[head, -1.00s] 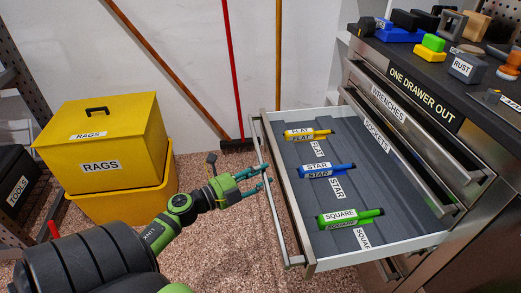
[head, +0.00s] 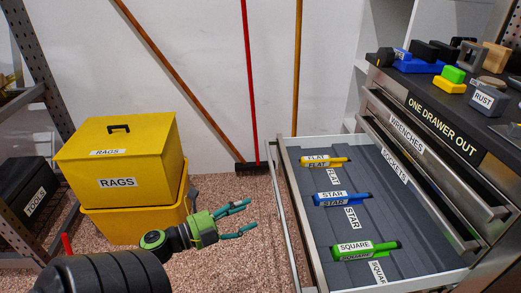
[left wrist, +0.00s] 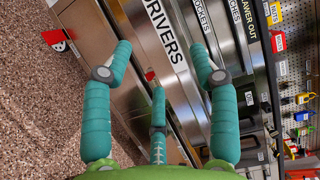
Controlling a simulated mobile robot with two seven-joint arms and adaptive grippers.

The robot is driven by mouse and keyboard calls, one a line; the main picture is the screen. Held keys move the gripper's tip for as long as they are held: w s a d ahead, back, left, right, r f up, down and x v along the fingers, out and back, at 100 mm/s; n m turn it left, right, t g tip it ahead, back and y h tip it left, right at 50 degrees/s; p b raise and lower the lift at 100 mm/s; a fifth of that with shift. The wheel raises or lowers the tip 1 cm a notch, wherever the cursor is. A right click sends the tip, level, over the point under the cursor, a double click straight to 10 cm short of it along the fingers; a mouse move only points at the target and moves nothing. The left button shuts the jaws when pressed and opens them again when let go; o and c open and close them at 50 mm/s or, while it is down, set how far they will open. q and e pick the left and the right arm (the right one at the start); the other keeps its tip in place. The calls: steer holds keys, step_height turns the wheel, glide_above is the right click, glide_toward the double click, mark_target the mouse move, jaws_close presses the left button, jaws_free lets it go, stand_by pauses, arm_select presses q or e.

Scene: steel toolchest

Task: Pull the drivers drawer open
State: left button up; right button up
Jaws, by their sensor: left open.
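The drivers drawer (head: 393,212) stands pulled out from the steel toolchest in the head view. Its grey inside holds a yellow FLAT driver (head: 326,161), a blue STAR driver (head: 343,199) and a green SQUARE driver (head: 366,250), each by a matching label. Its front, marked DRIVERS (left wrist: 166,32), shows in the left wrist view beyond my fingers. My left gripper (head: 252,214) is open and empty, left of the drawer's bar handle (head: 280,215), with floor visible between them. The teal fingers also show spread in the left wrist view (left wrist: 160,50). My right gripper is not in view.
The WRENCHES drawer (head: 440,160) and SOCKETS drawer (head: 405,180) above look shut. Yellow RAGS boxes (head: 117,160) stand stacked at left, near a black TOOLS box (head: 30,190). A broom (head: 250,168) leans on the back wall. Speckled floor (head: 240,265) is clear between boxes and drawer.

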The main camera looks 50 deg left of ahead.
arm_select(q)
steer(key=v, duration=0.2)
steer(key=shift+s+a, duration=0.1)
steer(key=shift+s, duration=0.3)
steer(key=shift+w, duration=0.1)
